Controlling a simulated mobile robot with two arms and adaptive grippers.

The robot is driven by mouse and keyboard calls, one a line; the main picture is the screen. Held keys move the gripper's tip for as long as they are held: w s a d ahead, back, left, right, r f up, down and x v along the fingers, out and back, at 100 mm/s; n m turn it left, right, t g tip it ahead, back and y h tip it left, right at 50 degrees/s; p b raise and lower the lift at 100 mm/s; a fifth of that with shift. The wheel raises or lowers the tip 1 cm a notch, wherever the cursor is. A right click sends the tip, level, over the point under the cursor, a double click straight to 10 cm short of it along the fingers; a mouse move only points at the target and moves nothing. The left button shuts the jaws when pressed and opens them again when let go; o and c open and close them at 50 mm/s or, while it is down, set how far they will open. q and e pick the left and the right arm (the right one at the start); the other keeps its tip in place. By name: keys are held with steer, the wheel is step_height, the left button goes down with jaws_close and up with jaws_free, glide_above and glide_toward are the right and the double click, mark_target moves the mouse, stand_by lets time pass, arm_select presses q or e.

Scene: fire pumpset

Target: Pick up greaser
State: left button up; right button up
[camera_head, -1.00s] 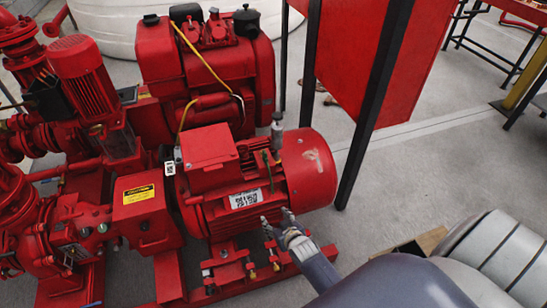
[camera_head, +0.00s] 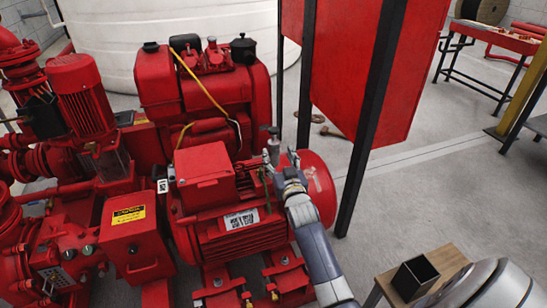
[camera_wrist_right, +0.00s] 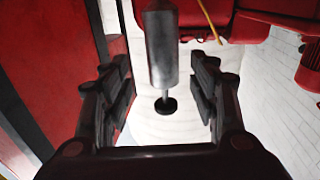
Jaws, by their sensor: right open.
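The greaser (camera_wrist_right: 160,50), a grey metal cylinder with a thin rod and a dark round end, appears between the fingers of my right gripper (camera_wrist_right: 161,85) in the right wrist view. The fingers are open, with a gap on both sides of it. In the head view the greaser (camera_head: 272,134) stands at the top of the red motor (camera_head: 240,238), partly hidden by the gripper. My right gripper (camera_head: 281,157) is close beside it, in front of the motor's right end. My left gripper is not in view.
A red engine (camera_head: 205,95) stands behind the motor. A red panel (camera_head: 345,70) on black posts rises at the right. A wooden stool (camera_head: 448,262) with a black open box (camera_head: 415,277) stands at lower right.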

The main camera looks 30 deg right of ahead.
mark_target(275, 151)
steer(key=x, duration=0.2)
steer(key=b+x, duration=0.1)
steer(key=x, duration=0.1)
steer(key=shift+a+r, duration=0.2)
steer(key=shift+a, duration=0.05)
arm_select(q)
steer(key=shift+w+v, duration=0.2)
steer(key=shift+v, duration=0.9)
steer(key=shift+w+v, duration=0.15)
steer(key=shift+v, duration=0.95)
arm_select(e)
steer(key=shift+x, duration=0.75)
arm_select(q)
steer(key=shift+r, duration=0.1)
arm_select(e)
steer(key=shift+r, duration=0.15)
jaws_close()
